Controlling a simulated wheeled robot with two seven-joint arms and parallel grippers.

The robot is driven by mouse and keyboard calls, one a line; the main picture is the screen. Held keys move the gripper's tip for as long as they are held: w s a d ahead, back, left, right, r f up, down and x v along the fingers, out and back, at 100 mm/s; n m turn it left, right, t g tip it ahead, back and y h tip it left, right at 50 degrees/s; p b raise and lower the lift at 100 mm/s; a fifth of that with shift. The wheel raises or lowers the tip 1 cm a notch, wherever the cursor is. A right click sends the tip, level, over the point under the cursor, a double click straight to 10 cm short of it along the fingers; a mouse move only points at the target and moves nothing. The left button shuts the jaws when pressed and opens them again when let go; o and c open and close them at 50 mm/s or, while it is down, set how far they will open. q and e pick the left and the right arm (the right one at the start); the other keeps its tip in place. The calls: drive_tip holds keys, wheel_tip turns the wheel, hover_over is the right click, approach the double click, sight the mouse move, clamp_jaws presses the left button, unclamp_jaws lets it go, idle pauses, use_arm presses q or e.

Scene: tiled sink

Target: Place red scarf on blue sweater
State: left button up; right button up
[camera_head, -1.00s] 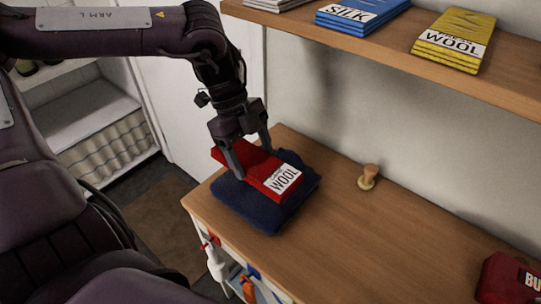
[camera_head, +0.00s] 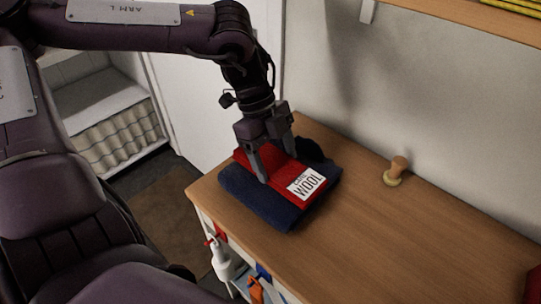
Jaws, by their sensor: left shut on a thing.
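The red scarf (camera_head: 284,176) is a flat folded bundle with a white label reading WOOL. It lies over the folded dark blue sweater (camera_head: 262,205) at the left end of the wooden counter, and appears to rest on it. My left gripper (camera_head: 279,173) reaches down from above with its fingers on either side of the scarf, shut on it. The scarf covers the middle of the sweater; the sweater's front and side edges show. My right gripper is not in view.
The wooden counter (camera_head: 430,235) is largely clear to the right. A small wooden-handled stamp or brush (camera_head: 395,171) stands near the wall. A red item (camera_head: 533,285) is cut off at the right edge. A shelf (camera_head: 470,18) overhangs at top right. A white bottle (camera_head: 222,262) hangs at the counter's front.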

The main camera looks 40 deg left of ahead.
sight(265, 155)
use_arm(q)
drive_tip(key=shift+w+a, duration=0.15)
drive_tip(key=shift+d+f, duration=0.15)
drive_tip(key=shift+d, duration=0.1)
drive_tip(key=o, duration=1)
drive_tip(key=shift+a, duration=0.1)
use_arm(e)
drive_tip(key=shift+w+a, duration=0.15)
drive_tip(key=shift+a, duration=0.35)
use_arm(q)
drive_tip(key=shift+r, duration=0.25)
drive_tip(key=v, duration=0.7)
drive_tip(key=shift+r, duration=0.2)
drive_tip(key=shift+a, duration=0.1)
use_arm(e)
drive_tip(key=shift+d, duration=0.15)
